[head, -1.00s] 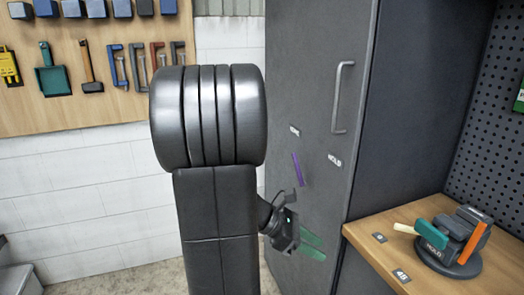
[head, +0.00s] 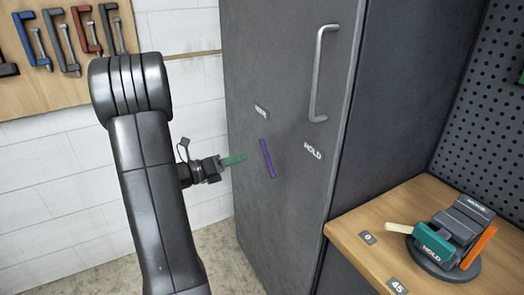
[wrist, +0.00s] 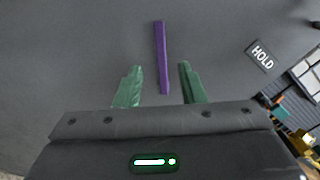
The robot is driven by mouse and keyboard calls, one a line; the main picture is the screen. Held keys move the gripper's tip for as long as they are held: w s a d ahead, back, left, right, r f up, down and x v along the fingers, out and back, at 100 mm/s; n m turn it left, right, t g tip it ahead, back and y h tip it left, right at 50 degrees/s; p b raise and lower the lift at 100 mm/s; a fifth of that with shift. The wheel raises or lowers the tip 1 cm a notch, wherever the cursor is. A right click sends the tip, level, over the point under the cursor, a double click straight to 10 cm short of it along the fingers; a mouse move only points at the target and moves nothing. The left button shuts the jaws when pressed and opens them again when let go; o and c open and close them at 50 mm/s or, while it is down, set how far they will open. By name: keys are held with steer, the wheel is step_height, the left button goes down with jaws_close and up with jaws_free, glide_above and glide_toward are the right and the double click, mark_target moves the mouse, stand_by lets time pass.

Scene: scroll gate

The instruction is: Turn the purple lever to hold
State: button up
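The purple lever (head: 267,159) is a thin bar on the dark grey cabinet door (head: 285,75). It stands nearly upright, its top leaning slightly left in the head view. The HOLD label (head: 313,150) is to its right, and another label (head: 261,111), hard to read, is above it. In the wrist view the lever (wrist: 161,55) lies between and ahead of the two green fingers, with its lower end near the fingertip gap. My gripper (wrist: 156,68) is open and empty, the fingers apart from the lever. In the head view my gripper (head: 240,159) is just left of the lever.
A vertical door handle (head: 324,75) is above the HOLD label. A wooden bench (head: 350,225) on the right carries a vise (head: 455,235) with a green block and its own HOLD text. Tools hang on a board (head: 60,90) at the upper left.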

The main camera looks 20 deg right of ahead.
mark_target(263, 152)
steer(key=d, duration=0.9)
steer(key=shift+w+p, duration=0.3)
jaws_close()
